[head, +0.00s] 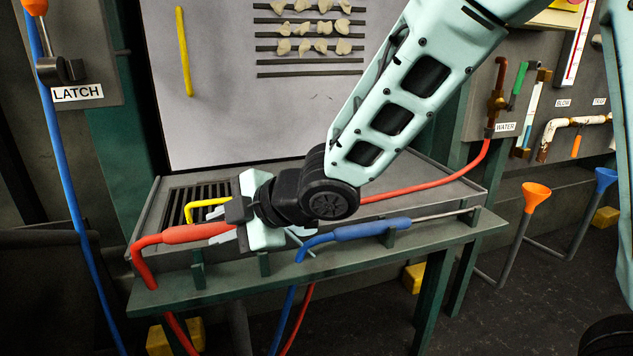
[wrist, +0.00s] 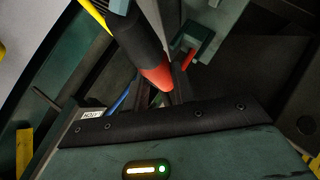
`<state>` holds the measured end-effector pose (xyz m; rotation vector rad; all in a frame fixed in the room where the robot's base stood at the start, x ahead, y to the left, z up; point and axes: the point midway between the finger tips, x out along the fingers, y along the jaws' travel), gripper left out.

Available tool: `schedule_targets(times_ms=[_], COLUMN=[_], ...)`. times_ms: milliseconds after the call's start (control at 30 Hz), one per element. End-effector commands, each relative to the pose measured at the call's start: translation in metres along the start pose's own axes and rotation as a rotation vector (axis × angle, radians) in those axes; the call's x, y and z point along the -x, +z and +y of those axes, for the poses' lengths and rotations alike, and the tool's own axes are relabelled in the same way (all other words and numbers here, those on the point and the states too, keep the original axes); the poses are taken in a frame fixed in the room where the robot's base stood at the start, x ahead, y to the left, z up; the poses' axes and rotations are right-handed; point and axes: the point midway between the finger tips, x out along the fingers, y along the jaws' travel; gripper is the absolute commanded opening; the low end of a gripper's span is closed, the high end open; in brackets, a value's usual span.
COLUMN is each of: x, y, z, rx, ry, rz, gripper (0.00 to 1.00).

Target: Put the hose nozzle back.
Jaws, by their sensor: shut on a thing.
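A red hose nozzle (head: 200,232) shows at the left end of the bench in the head view, with its bent red hose end to the left. My gripper (head: 258,230) is shut on it just right of the red grip and hides part of it. The nozzle is over the bench's front strip, near upright green rests (head: 197,273); I cannot tell whether it touches them. In the wrist view a dark rod with a red end (wrist: 158,76) runs down from the top. A blue hose nozzle (head: 370,230) lies along the same strip, to the right.
A grey grated box (head: 430,190) stands behind the strip, with a yellow hook (head: 205,206) over its grate. A blue hose (head: 60,150) hangs at left beside the LATCH panel. Orange (head: 536,195) and blue (head: 606,178) funnels stand at right.

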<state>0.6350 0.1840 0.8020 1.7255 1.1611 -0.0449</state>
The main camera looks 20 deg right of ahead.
Motion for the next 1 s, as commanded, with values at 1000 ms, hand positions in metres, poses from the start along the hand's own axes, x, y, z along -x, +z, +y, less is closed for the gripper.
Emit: schedule_targets(times_ms=[1000], x=[-0.029], y=[0.028], z=[-0.039], rx=[0.000], ry=[0.001], rz=[0.001], gripper=[0.00])
